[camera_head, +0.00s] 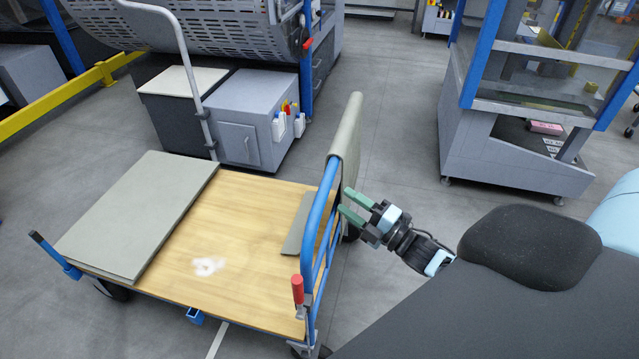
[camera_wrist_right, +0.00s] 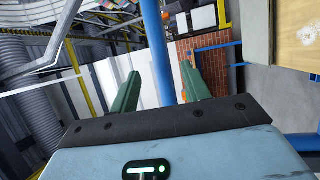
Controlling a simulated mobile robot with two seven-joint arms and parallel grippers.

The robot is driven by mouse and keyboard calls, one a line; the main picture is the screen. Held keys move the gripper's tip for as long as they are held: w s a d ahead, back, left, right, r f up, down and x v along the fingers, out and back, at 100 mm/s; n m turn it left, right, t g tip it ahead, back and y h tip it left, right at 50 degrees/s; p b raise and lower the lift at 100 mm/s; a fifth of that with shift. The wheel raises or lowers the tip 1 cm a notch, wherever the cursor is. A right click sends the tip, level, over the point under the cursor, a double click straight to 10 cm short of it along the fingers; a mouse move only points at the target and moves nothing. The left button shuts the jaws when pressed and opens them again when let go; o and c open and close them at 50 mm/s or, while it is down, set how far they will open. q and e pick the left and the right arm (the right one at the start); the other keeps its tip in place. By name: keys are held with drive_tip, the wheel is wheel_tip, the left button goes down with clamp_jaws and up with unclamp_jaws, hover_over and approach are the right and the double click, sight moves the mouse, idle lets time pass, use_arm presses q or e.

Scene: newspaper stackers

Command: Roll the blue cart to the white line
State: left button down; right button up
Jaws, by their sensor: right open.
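The blue cart (camera_head: 255,238) stands at the centre left of the head view, with a wooden deck and a blue tubular end rail (camera_head: 313,222) on its right side. My right gripper (camera_head: 345,201) has green fingers and is open just right of this rail, fingertips pointing at it. In the right wrist view the open fingers (camera_wrist_right: 160,88) have a blue bar (camera_wrist_right: 158,50) between them in the picture; I cannot tell whether they touch it. A short piece of white line (camera_head: 217,341) shows on the floor at the cart's near side. My left gripper is out of view.
A grey panel (camera_head: 140,212) lies on the deck's left part. A grey cabinet (camera_head: 243,125) and a large machine (camera_head: 200,40) stand behind the cart. A blue-framed grey machine (camera_head: 515,160) stands at the right. Floor between them (camera_head: 400,120) is clear.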

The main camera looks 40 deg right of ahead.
sight(325, 187)
drive_tip(key=shift+x, duration=3.9)
drive_tip(key=shift+c, duration=0.5)
clamp_jaws()
